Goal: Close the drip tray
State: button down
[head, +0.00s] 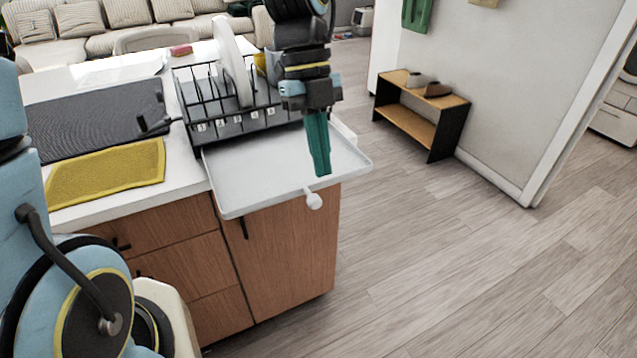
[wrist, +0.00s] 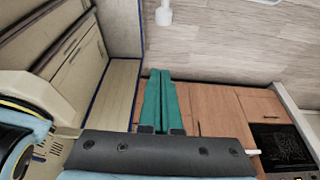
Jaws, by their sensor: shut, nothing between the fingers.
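The drip tray (head: 260,186) is a flat, light grey tray with a low rim. It is slid out from under the black dish rack (head: 196,104) and overhangs the counter's edge. A round white knob (head: 313,199) sticks out from its front rim. My gripper (head: 322,176) has teal fingers, closed together and pointing down, empty. In the head view the fingertips overlap the tray near its front rim, just above the knob; I cannot tell whether they touch. The wrist view shows the shut fingers (wrist: 161,74) and a white knob-like piece (wrist: 164,15) beyond the tips.
A plate stands in the rack. A dark drying mat (head: 95,120) and a yellow cloth (head: 107,172) lie on the counter to the left. Wooden cabinets (head: 285,262) are below the tray. A small shelf (head: 421,114) stands by the wall; the floor on the right is clear.

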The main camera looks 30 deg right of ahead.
aim_at(318, 198)
jog(key=f+p, duration=0.1)
jog(key=f, duration=0.2)
jog(key=f+p, duration=0.1)
jog(key=f, duration=0.2)
jog(key=w+f+p, duration=0.1)
jog(key=f, duration=0.2)
jog(key=shift+f, duration=0.1)
jog(key=shift+d, duration=0.1)
